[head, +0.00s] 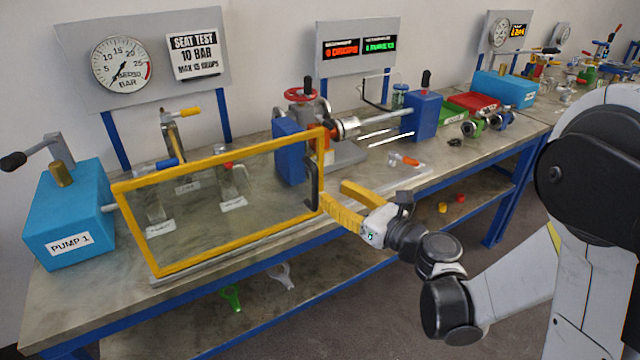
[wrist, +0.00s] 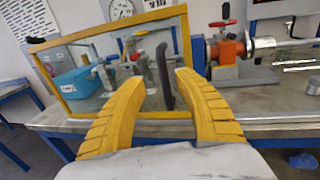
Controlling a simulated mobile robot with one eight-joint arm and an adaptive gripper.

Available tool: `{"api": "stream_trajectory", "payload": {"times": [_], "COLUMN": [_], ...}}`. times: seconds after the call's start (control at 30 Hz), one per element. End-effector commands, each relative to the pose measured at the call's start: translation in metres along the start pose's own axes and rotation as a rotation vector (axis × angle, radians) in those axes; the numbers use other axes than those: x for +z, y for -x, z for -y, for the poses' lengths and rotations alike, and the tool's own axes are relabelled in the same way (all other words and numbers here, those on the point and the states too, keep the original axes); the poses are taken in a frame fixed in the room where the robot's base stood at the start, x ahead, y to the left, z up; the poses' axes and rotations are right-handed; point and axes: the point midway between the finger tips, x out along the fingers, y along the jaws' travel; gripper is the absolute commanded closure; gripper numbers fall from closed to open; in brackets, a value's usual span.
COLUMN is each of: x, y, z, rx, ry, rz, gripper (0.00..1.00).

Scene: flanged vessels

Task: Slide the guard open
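The guard is a clear panel in a yellow frame (head: 225,155). It stands along the front of the bench, in front of the valve fittings, and shows in the wrist view too (wrist: 110,35). Its black upright handle (head: 313,185) is at the right end of the frame. My gripper (head: 334,190) is just right of the handle, its yellow fingers spread and pointing at it. In the wrist view the handle (wrist: 164,78) appears between the open fingertips (wrist: 160,80), nearer the right one. I cannot tell whether either finger touches it.
A blue pump box (head: 70,215) with a lever stands left of the guard. Behind the guard's right end are a blue block (head: 288,150) and a red handwheel (head: 300,95). The bench front edge (head: 400,190) runs below my gripper. A lower shelf holds loose parts.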

Motion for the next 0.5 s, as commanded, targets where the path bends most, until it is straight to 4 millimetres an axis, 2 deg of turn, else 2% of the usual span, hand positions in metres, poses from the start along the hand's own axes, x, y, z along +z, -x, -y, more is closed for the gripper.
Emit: {"api": "stream_trajectory", "payload": {"times": [0.1, 0.2, 0.5], "x": [0.0, 0.0, 0.0], "y": [0.023, 0.035, 0.043], "z": [0.001, 0.0, -0.001], "rx": [-0.002, -0.001, 0.002], "ry": [0.0, 0.0, 0.0], "rz": [0.0, 0.0, 0.0], "gripper": [0.62, 0.62, 0.62]}}
